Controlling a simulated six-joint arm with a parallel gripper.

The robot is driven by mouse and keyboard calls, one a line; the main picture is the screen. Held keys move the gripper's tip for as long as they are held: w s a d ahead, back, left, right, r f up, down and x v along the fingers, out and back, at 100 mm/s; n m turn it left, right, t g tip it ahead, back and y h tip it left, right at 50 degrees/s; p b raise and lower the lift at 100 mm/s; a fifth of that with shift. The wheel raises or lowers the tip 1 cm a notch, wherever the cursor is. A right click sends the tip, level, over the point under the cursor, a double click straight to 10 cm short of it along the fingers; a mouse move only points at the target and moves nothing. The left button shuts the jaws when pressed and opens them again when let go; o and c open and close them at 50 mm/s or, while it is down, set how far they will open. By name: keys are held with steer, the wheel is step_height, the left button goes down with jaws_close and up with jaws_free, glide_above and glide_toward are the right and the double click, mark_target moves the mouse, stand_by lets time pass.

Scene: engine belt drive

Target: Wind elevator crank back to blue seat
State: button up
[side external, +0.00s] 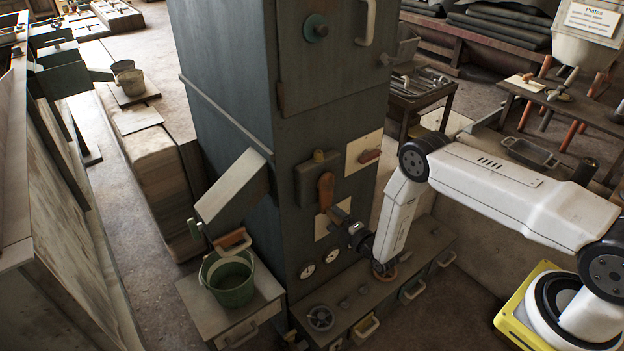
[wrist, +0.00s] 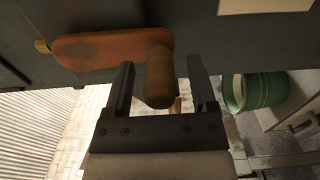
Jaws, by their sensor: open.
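The crank is an orange arm (side external: 326,190) on a dark box on the front of the tall grey-green cabinet, hanging down in the side view. In the wrist view the orange arm (wrist: 105,49) runs left from a brown wooden handle (wrist: 160,78). My gripper (side external: 338,214) is at the crank's lower end. In the wrist view my gripper (wrist: 161,68) is open, with one finger on each side of the handle and a visible gap, clearest on the right. I cannot make out a blue seat; a teal disc (side external: 317,29) is high on the cabinet.
A second wooden-handled lever (side external: 370,156) sits on a pale plate right of the crank. A sloping chute (side external: 232,186) and a green bucket (side external: 229,284) are to the left. A ledge with a valve wheel (side external: 320,318) and drawer handles lies below my gripper.

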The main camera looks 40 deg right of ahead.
steer(key=s, duration=0.7)
steer(key=shift+w, duration=0.1)
steer(key=shift+w+a+r+m+g+y, duration=0.25)
steer(key=shift+w+a+m+g+y, duration=0.05)
steer(key=shift+w, duration=0.35)
steer(key=w+r+m+g, duration=0.1)
steer(key=w+a+r+m+g, duration=0.1)
steer(key=w, duration=0.1)
steer(key=w+a+r+m+g+y, duration=0.1)
steer(key=r, duration=0.1)
steer(key=shift+w+a+r, duration=0.1)
steer(key=shift+w, duration=0.05)
step_height(320, 180, up, 9)
steer(key=s+m+g+h, duration=0.1)
steer(key=s+m+g, duration=0.1)
steer(key=m+g, duration=0.25)
steer(key=s+r+m+g, duration=0.3)
steer(key=s+r+m, duration=0.2)
steer(key=s, duration=0.6)
steer(key=s+r+m+g, duration=0.4)
steer(key=s+r, duration=0.3)
steer(key=s, duration=0.3)
steer(key=shift+s+d+m+h, duration=0.3)
steer(key=shift+s+d+m, duration=0.05)
steer(key=shift+m, duration=0.2)
